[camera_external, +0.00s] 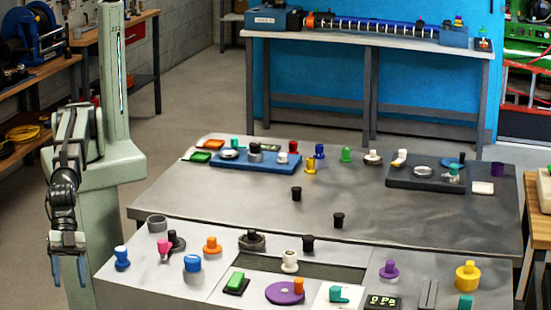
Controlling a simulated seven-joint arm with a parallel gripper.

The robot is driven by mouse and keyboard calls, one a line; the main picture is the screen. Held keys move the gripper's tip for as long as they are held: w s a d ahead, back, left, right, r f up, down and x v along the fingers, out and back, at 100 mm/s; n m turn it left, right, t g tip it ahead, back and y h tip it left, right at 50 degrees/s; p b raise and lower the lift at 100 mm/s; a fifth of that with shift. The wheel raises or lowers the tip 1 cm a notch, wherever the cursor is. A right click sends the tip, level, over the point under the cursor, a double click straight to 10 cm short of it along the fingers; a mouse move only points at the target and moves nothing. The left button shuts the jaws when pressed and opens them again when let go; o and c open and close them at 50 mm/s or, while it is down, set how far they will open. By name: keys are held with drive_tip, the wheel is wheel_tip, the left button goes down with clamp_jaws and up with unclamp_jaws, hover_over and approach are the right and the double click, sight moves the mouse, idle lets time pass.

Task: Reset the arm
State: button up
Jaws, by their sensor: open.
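My gripper (69,270) hangs at the left, pointing down, beyond the left edge of the table (180,205). Its two blue-grey fingers are apart, with nothing seen between them. My arm is folded close to its pale green column, clear of the tabletop. The closest object to the gripper is a blue-and-white piece (122,257) on the table's near-left corner, to the gripper's right and apart from it.
Several coloured knobs and fittings stand along the near strip, including a blue cylinder (193,263) and a purple disc (285,293). A blue tray (228,163) and a dark tray (397,179) lie at the back. Two black cups (296,194) (338,220) stand mid-table, with bare surface around them.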

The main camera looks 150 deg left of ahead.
wheel_tip(320, 180, down, 5)
drive_tip(key=s+d, duration=0.3)
drive_tip(key=s+a+f+g+y, duration=0.1)
drive_tip(key=s+a+f+g, duration=0.1)
drive_tip(key=s+a+f, duration=0.55)
drive_tip(key=s+a+f+m+g, duration=0.1)
drive_tip(key=s+a+f+g, duration=0.3)
drive_tip(key=f, duration=0.7)
drive_tip(key=s+a+f+g+y, duration=0.1)
drive_tip(key=s+a+f, duration=0.2)
drive_tip(key=s+f, duration=0.55)
drive_tip(key=s+a+f+g, duration=0.2)
drive_tip(key=s+a+f, duration=0.1)
drive_tip(key=s, duration=0.8)
drive_tip(key=s+a+f+g, duration=0.3)
drive_tip(key=s+f, duration=0.2)
drive_tip(key=s, duration=0.6)
drive_tip(key=s+a+f+g, duration=0.3)
drive_tip(key=s+a+f, duration=0.1)
drive_tip(key=s, duration=0.7)
drive_tip(key=shift+f, duration=0.55)
drive_tip(key=shift+a, duration=0.1)
